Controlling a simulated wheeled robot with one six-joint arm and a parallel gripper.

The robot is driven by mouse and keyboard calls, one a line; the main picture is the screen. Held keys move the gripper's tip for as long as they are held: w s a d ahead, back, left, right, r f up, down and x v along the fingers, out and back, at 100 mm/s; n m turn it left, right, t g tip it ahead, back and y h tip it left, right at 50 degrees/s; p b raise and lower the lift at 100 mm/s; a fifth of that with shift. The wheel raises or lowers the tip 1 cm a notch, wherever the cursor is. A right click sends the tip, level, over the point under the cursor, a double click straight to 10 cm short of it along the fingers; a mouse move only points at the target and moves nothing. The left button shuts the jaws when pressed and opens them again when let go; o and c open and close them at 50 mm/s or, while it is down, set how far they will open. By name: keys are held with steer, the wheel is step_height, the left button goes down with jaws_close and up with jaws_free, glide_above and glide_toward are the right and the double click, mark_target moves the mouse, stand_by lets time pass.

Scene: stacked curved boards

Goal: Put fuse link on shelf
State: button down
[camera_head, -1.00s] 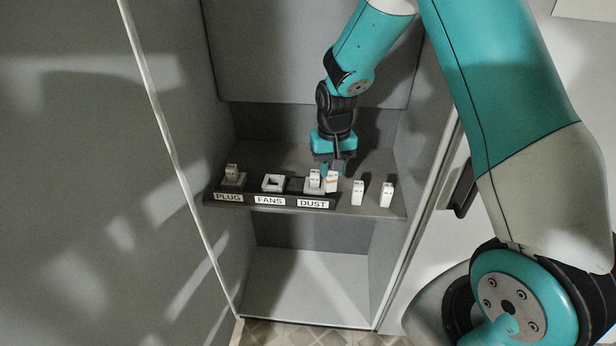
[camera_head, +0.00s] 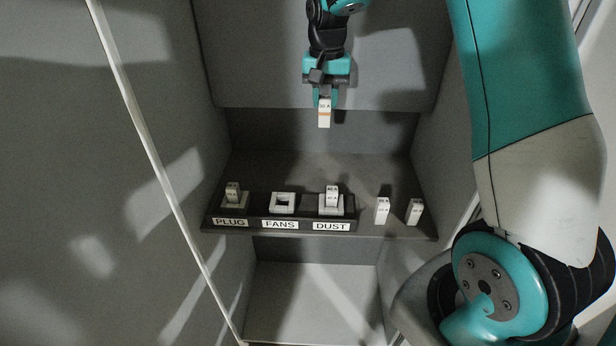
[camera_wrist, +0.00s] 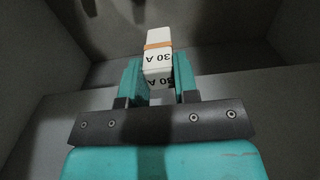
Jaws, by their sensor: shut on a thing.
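My gripper (camera_head: 325,97) is shut on a white fuse link (camera_head: 324,114) with an orange band and holds it upright in the air, well above the shelf (camera_head: 300,165). In the wrist view the fuse link (camera_wrist: 158,55) sits between the teal fingers and reads "30 A". On the shelf, a dark strip carries sockets labelled PLUG, FANS and DUST. The PLUG socket (camera_head: 234,202) and the DUST socket (camera_head: 331,209) each have a white fuse link standing in them. The FANS socket (camera_head: 283,203) is empty.
Two more white fuse links, one left (camera_head: 382,211) and one right (camera_head: 414,212), stand on the shelf to the right of the strip. Side walls and a back panel enclose the shelf. The shelf behind the strip is clear. A lower compartment (camera_head: 310,300) looks empty.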

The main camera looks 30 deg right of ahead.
steer(key=shift+w+f+p, duration=0.2)
steer(key=shift+f+p, duration=0.25)
steer(key=shift+f, duration=4.55)
steer(key=shift+w+f+p, duration=0.15)
steer(key=shift+f+p, duration=0.3)
steer(key=shift+f, duration=4.5)
steer(key=shift+f, duration=0.1)
steer(key=c, duration=0.9)
jaws_free()
